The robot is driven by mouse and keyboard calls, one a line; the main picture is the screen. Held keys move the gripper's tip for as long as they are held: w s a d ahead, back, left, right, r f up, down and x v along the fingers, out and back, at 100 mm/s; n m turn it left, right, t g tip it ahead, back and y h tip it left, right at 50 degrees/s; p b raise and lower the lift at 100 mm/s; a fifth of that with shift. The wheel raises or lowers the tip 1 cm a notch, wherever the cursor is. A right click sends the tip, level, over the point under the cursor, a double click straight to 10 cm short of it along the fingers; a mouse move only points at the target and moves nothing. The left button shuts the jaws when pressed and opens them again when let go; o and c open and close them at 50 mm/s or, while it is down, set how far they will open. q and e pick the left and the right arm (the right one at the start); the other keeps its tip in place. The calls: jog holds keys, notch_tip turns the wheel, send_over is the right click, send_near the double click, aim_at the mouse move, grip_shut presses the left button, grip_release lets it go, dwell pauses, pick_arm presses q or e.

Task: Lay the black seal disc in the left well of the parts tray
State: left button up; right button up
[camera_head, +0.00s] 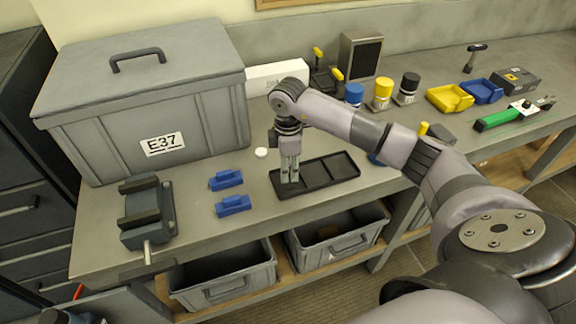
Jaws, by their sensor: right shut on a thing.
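The black parts tray (322,187) lies on the bench, with its wells side by side. My right gripper (289,180) points down over the tray's left well, its fingers close together. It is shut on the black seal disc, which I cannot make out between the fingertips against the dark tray. Whether the fingertips or the disc touch the well floor I cannot tell. The middle and right wells look empty. My left gripper is not in view.
Two blue blocks (233,205) and a vise (147,212) stand left of the tray. A white round piece (261,153) lies behind it. A large grey case (150,100) fills the back left. Capped bottles (382,94) stand behind my right arm.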

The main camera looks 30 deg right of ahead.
jog(key=shift+f, duration=0.35)
jog(key=shift+f+b, duration=0.35)
jog(key=shift+b, duration=0.05)
jog(key=shift+f+b, duration=0.4)
jog(key=shift+f, duration=0.4)
dwell(1.1)
dwell(0.4)
jog(key=o, duration=0.9)
jog(key=shift+o, duration=0.2)
jog(key=shift+r, duration=0.1)
notch_tip(320, 180, up, 12)
